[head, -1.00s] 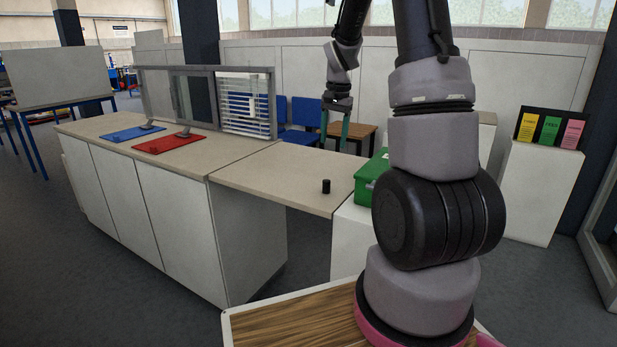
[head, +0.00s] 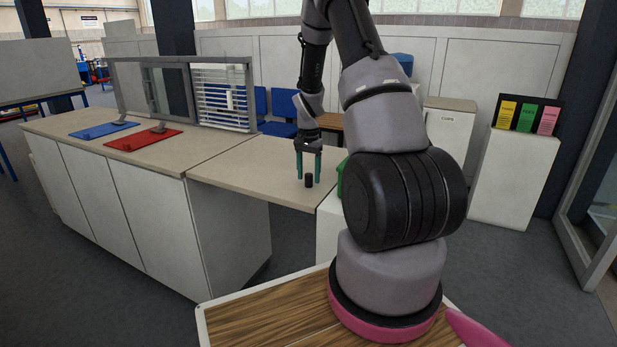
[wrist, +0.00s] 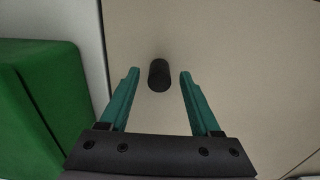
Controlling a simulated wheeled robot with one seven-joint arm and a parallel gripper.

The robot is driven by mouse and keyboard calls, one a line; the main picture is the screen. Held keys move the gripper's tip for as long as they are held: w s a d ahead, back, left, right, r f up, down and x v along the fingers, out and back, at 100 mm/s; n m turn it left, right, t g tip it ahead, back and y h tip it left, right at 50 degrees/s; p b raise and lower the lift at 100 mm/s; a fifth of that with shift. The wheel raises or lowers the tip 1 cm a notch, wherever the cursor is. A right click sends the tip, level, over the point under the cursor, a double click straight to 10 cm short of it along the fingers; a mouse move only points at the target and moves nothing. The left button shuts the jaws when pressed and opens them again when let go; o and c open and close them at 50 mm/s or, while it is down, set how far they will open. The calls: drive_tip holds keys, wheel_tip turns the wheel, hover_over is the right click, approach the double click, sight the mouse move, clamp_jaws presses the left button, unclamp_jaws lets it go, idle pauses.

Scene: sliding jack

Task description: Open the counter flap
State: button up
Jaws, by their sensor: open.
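The counter flap (head: 250,165) is a beige panel lying level, bridging from the white counter toward a white stand on the right. A short black cylindrical knob (head: 309,181) stands on it near its right end. My gripper (head: 308,180) points down over the flap with its teal fingers open, at the knob in the head view. In the wrist view the knob (wrist: 159,75) lies between and slightly beyond the open fingertips (wrist: 159,73), with gaps on both sides. I cannot tell the exact height of the fingertips above the flap.
A green box (wrist: 40,105) stands close beside the flap's edge, partly hidden by my arm in the head view. The white counter (head: 110,205) holds a blue mat (head: 103,130), a red mat (head: 143,139) and a framed screen. Dark floor shows under the flap.

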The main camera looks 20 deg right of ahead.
drive_tip(key=shift+f, duration=0.5)
clamp_jaws()
idle(1.2)
